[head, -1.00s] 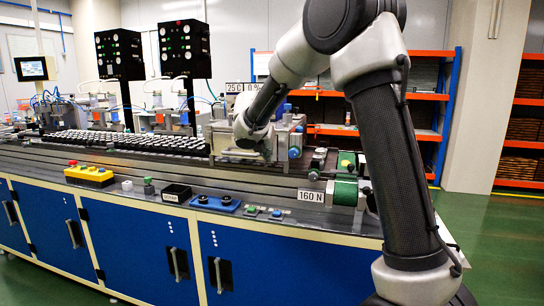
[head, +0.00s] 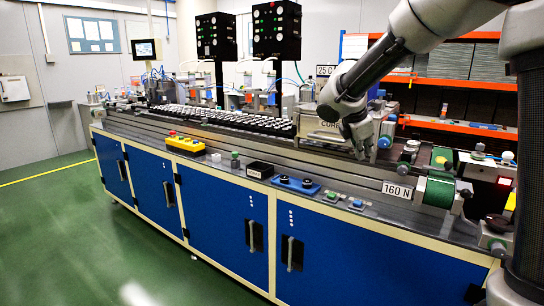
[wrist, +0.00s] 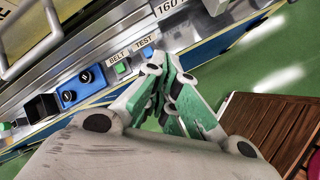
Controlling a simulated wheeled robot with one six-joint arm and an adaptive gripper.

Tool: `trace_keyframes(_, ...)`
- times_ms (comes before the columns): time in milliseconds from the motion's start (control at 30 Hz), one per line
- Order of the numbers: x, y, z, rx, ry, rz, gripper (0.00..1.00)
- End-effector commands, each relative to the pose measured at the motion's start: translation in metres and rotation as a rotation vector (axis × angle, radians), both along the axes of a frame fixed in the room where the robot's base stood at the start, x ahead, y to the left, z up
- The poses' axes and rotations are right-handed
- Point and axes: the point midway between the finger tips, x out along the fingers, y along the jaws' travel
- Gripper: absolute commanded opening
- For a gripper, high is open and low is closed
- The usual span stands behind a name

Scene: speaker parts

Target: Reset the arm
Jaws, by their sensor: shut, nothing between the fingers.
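My gripper (head: 358,138) is in front of the grey machine housing (head: 330,134) on the line in the head view, fingers pointing down. It is shut and empty. In the wrist view the gripper (wrist: 168,76) shows its green-padded fingers together, with nothing between them. Past the fingertips are the BELT (wrist: 122,67) and TEST (wrist: 146,52) buttons of the bench front. My grey arm reaches in from the upper right of the head view.
The long blue-fronted bench (head: 231,226) carries a yellow button box (head: 186,146), a small black bin (head: 260,170), a blue two-knob plate (head: 296,185) and a green roller (head: 437,190). Orange-framed shelves (head: 440,85) stand behind. Green floor (head: 60,225) is clear at left.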

Motion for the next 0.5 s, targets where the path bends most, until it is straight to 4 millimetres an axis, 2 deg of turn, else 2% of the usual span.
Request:
trace_keyframes(33,-0.027,-0.01,-0.004,0.086,-0.023,-0.153,0.0)
trace_keyframes(167,-0.107,-0.035,-0.012,0.321,-0.084,-0.61,0.0)
trace_keyframes(200,-0.133,-0.042,-0.013,0.392,-0.103,-0.752,0.0)
trace_keyframes(300,-0.198,-0.053,-0.016,0.556,-0.143,-1.08,0.0)
trace_keyframes(400,-0.256,-0.058,-0.019,0.706,-0.171,-1.339,0.0)
trace_keyframes(500,-0.296,-0.06,-0.02,0.825,-0.195,-1.467,0.0)
